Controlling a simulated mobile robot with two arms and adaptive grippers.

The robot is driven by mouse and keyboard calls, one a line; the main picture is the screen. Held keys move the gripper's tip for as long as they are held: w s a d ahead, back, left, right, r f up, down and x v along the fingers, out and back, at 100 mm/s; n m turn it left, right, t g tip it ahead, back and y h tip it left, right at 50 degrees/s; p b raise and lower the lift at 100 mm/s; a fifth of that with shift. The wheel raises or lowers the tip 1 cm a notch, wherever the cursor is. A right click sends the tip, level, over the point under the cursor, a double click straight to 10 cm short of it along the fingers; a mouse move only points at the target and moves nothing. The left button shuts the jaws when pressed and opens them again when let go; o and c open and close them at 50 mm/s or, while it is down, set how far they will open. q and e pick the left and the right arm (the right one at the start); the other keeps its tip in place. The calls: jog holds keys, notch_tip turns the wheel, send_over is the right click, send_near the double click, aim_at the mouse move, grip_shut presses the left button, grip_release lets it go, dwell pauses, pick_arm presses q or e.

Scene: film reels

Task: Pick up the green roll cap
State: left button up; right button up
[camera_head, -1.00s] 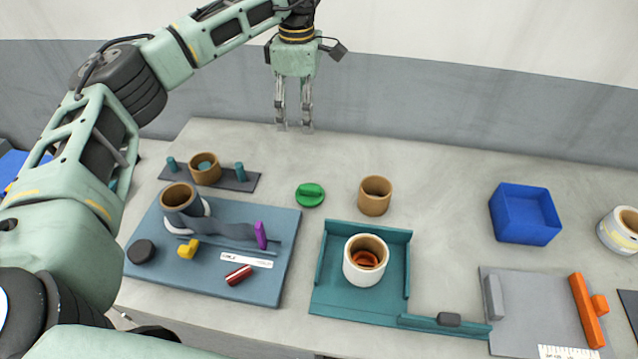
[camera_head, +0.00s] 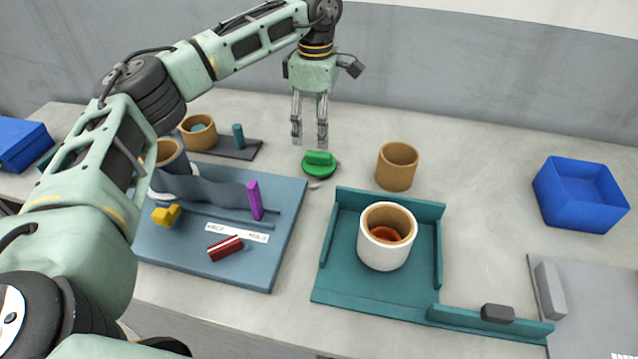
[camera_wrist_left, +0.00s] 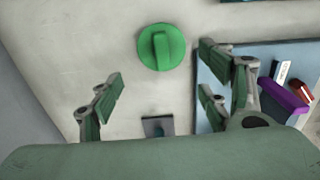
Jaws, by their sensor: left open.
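The green roll cap (camera_head: 320,165) lies on the bare grey table between the blue-grey mat and a tan ring. It is a round disc with a raised bar handle across its top. My left gripper (camera_head: 309,141) hangs fingers down above and just behind the cap, open and empty. In the left wrist view the cap (camera_wrist_left: 161,47) shows whole, ahead of and between the lines of the open fingers (camera_wrist_left: 165,95), apart from both. My right gripper is not in view.
The tan ring (camera_head: 397,167) stands close right of the cap. The blue-grey mat (camera_head: 262,275) with a purple piece (camera_head: 255,200) lies front left. A teal tray (camera_head: 340,285) holds a white roll (camera_head: 384,254). A blue box (camera_head: 580,205) is far right.

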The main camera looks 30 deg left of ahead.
aim_at(319, 153)
pick_arm(q)
notch_tip(319, 153, down, 4)
jog(key=shift+f, duration=0.1)
jog(key=shift+d+f+p, duration=0.2)
jog(key=shift+f, duration=1.1)
jog(key=shift+d+f+p, duration=0.15)
jog(key=shift+f+p, duration=0.05)
jog(key=shift+f, duration=1.05)
jog(key=shift+c, duration=0.6)
jog(key=c, duration=0.8)
